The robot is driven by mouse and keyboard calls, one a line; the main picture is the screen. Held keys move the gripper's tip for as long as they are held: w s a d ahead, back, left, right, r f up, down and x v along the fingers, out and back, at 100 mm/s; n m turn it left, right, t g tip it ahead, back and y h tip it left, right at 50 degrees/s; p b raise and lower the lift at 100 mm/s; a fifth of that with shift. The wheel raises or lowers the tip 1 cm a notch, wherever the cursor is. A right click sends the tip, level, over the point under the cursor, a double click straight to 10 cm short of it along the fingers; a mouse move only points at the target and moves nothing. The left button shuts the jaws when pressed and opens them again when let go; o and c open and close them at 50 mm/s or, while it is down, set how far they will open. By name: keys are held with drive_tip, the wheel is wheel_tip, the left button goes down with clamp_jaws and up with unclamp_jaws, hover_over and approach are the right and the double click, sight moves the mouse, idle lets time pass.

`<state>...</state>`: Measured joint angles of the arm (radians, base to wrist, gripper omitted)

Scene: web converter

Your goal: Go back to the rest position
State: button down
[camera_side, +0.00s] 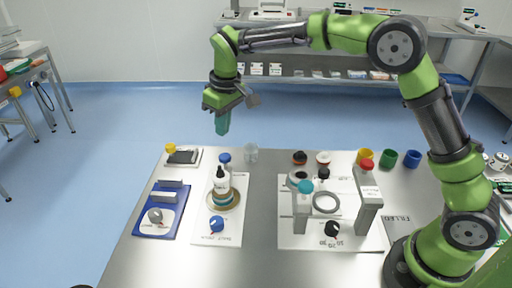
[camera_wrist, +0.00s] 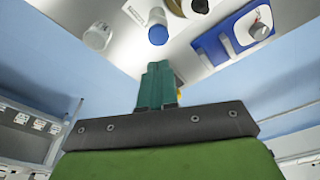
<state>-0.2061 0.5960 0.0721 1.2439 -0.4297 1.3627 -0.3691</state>
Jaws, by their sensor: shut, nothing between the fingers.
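My gripper (camera_side: 222,122) hangs in the air beyond the far edge of the steel table (camera_side: 265,265), above floor level and higher than the objects on the table. Its teal fingers are together with nothing between them. In the wrist view the gripper (camera_wrist: 157,75) points toward the table, and its fingers are closed. The gripper touches nothing.
A dropper bottle (camera_side: 220,180) stands on a round stand at the table's middle left. A blue tray (camera_side: 159,210) lies left of it. A clear cup (camera_side: 251,153) is near the far edge. Two grey posts (camera_side: 369,200) and coloured cups (camera_side: 388,158) stand at right.

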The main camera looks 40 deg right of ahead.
drive_tip(key=shift+r, duration=0.3)
drive_tip(key=shift+s+f+m, duration=0.3)
drive_tip(key=shift+s+f, duration=0.4)
drive_tip(key=shift+f, duration=0.1)
drive_tip(key=s+d+r+m+t, duration=0.1)
drive_tip(key=s+d+r+m, duration=0.1)
drive_tip(key=s, duration=0.7)
drive_tip(key=s+d+r+m+t+y, duration=0.1)
drive_tip(key=s+d+r+m+t, duration=0.1)
drive_tip(key=s, duration=0.6)
drive_tip(key=s+d+r+m+t, duration=0.2)
drive_tip(key=s+d+r, duration=0.2)
drive_tip(key=s, duration=0.5)
drive_tip(key=shift+s+d+y, duration=0.3)
drive_tip(key=shift+d, duration=0.7)
